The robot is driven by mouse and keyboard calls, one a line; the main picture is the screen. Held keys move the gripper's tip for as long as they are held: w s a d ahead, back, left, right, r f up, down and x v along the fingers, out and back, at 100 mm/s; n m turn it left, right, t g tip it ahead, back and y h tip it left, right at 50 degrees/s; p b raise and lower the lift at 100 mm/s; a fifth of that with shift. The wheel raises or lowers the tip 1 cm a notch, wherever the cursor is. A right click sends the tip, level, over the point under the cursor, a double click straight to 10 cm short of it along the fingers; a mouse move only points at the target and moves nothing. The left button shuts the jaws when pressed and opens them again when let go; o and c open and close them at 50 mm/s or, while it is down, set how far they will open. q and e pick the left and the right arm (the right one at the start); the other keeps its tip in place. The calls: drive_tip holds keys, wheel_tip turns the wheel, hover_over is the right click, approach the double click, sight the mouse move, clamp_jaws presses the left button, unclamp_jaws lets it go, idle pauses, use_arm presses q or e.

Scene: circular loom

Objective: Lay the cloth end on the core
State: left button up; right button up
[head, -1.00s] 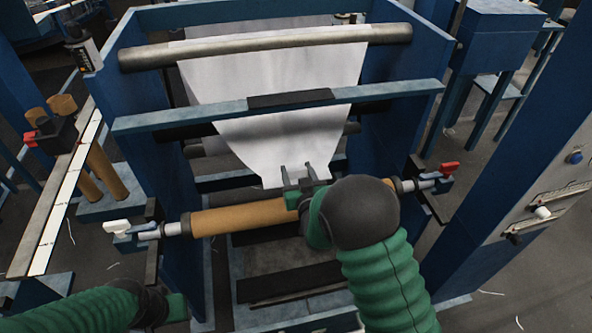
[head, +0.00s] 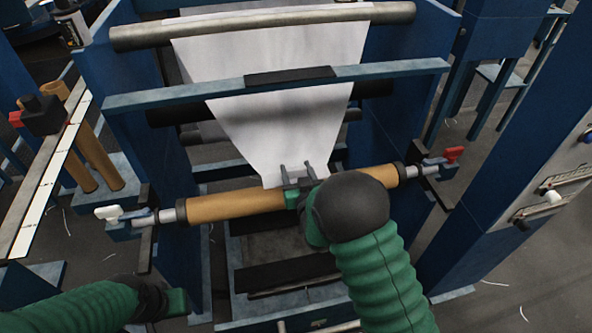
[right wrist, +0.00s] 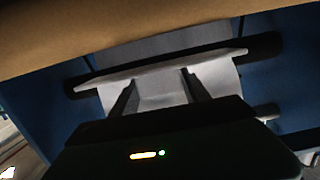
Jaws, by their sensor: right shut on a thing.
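The white cloth (head: 285,135) hangs down from the upper roller and narrows toward its lower end. The brown core (head: 236,204) lies across the frame below, on a shaft held at both ends. My right gripper (head: 297,177) is shut on the cloth end, just at the core's upper edge; whether the cloth touches the core is hard to tell. In the right wrist view the fingers (right wrist: 157,90) stand against the white cloth (right wrist: 160,85), with the core (right wrist: 120,30) across the top. My left arm shows at lower left; its green gripper (head: 177,302) is partly seen, its fingers unclear.
A blue crossbar (head: 180,93) spans the frame above the core. Blue side walls (head: 394,125) stand on both sides. A white handle (head: 108,212) and a red handle (head: 453,154) sit at the shaft ends. Spare brown cores (head: 98,158) stand at left.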

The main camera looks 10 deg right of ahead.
drive_tip(key=shift+f, duration=0.2)
drive_tip(key=shift+f+b, duration=0.8)
drive_tip(key=shift+f, duration=0.3)
drive_tip(key=o, duration=1.6)
drive_tip(key=shift+s, duration=0.15)
drive_tip(key=s+p, duration=0.2)
drive_tip(key=s, duration=0.3)
drive_tip(key=s+r+p, duration=0.1)
drive_tip(key=s+p, duration=0.2)
drive_tip(key=s, duration=0.3)
drive_tip(key=s+r+p, duration=0.1)
drive_tip(key=s+p, duration=0.1)
drive_tip(key=s, duration=0.3)
drive_tip(key=shift+s+r, duration=0.2)
